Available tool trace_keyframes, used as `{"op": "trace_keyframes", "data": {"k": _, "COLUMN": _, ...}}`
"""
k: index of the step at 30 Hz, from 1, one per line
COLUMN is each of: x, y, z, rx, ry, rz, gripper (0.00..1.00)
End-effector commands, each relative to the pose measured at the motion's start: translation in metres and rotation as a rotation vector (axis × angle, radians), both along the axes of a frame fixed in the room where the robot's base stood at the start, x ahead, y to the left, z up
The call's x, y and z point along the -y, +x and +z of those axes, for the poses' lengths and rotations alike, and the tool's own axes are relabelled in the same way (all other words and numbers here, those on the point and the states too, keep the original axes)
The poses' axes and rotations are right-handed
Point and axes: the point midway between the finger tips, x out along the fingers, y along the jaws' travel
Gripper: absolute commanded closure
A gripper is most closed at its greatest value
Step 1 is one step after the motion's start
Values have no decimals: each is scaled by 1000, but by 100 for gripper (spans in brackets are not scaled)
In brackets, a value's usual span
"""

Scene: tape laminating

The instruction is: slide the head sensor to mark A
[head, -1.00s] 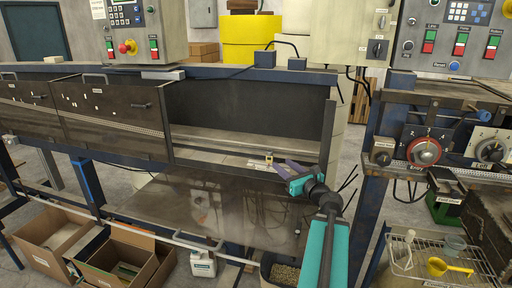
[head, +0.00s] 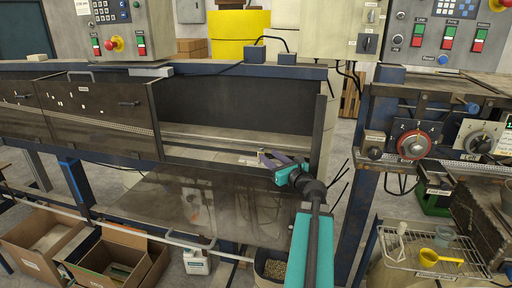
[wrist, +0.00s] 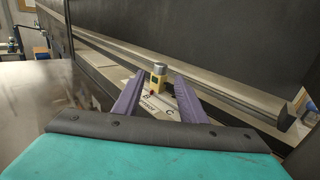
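The head sensor (wrist: 158,80) is a small yellow block with a silver round top and a red spot, standing upright on a pale marked strip (wrist: 150,106) in the wrist view. The strip carries the letters B and C; I cannot make out mark A. My gripper (wrist: 160,76) has two purple fingers spread apart, one on each side of the sensor as seen from the wrist. I cannot tell whether they touch it. In the head view, my gripper (head: 268,158) reaches into the open bay, and the sensor is not clearly visible beside it.
A metal rail (wrist: 215,85) runs behind the sensor in the wrist view. A dark upright post (head: 318,135) bounds the bay on the right. Dark covers (head: 100,115) close the bay to the left. A control panel (head: 445,40) stands at the right.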

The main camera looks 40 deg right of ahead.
Motion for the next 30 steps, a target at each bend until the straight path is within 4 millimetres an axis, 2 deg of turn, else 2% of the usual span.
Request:
{"op": "trace_keyframes", "data": {"k": 21, "x": 19, "y": 81, "z": 0, "rx": 0, "ry": 0, "rz": 3, "gripper": 62}}
{"op": "trace_keyframes", "data": {"k": 30, "x": 23, "y": 104, "z": 0, "rx": 0, "ry": 0, "rz": 2, "gripper": 62}}
